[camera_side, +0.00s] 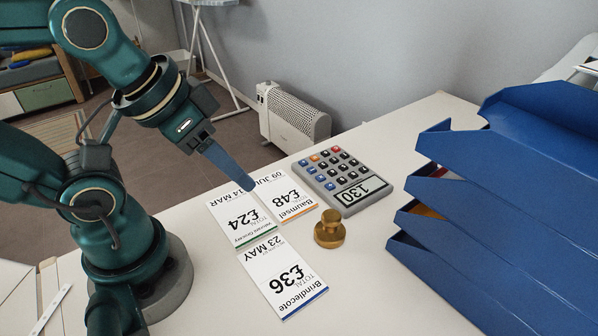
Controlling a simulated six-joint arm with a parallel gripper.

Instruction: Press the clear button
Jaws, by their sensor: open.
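A grey calculator (381,188) lies on the white table at the centre right. Its display reads what looks like 130. Most keys are dark, with a blue row along one edge and an orange key (314,158) and a reddish key near the far end. The key labels are too small to read, so I cannot tell which one is clear. My gripper (250,184) is open and points down over the paper slips, left of the calculator and apart from its keys. Its blue fingers overlap in this view and hide part of the slips.
Three paper slips lie left of the calculator: £24 (238,221), £48 (290,200) and £36 (281,277). A brass knobbed weight (329,230) stands near the calculator's front. Stacked blue trays (480,235) fill the right side. The front middle of the table is clear.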

